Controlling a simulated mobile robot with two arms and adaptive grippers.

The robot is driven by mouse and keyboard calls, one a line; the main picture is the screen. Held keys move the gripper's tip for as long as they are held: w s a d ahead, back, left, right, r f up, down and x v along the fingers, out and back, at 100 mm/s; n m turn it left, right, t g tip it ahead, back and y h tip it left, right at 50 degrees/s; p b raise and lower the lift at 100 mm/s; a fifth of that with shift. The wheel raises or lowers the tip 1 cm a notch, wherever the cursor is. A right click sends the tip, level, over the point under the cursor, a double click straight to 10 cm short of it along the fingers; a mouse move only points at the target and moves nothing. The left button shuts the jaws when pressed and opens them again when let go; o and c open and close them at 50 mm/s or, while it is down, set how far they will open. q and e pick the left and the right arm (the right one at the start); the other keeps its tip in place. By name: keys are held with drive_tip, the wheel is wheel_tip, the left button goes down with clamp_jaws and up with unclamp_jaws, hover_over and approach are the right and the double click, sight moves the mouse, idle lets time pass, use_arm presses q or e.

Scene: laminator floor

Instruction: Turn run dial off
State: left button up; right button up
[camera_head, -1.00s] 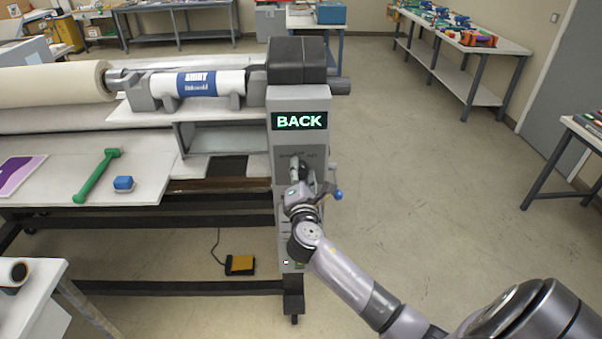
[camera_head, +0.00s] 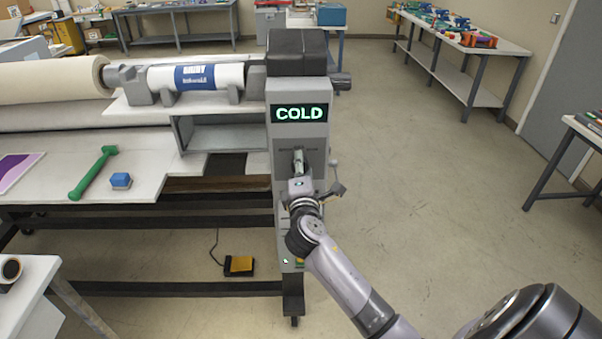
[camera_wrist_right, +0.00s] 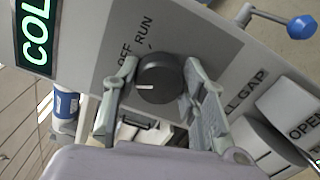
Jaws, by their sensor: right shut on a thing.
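The run dial (camera_wrist_right: 160,78) is a round black knob with a short white mark on its left side, on a grey panel lettered OFF and RUN in the right wrist view. My right gripper (camera_wrist_right: 157,88) has a finger on each side of the knob and is shut on it. In the head view the gripper (camera_head: 298,168) reaches the front of the grey machine column (camera_head: 318,141) and hides the dial. The display (camera_head: 299,113) above reads COLD in green. My left gripper is out of view.
A blue-ball lever (camera_wrist_right: 301,26) stands out beside the panel. Lower controls, one lettered OPEN, sit near the right finger. A green hammer-like tool (camera_head: 93,172) and a blue block (camera_head: 121,180) lie on the machine's table.

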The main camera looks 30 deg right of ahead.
drive_tip(key=shift+f+m+b, duration=0.2)
drive_tip(key=shift+m+b, duration=1)
drive_tip(key=shift+m, duration=1.1)
drive_tip(key=o, duration=1.2)
drive_tip(key=shift+r, duration=0.1)
drive_tip(key=shift+c, duration=0.2)
drive_tip(key=shift+s, duration=0.1)
drive_tip(key=v, duration=1.2)
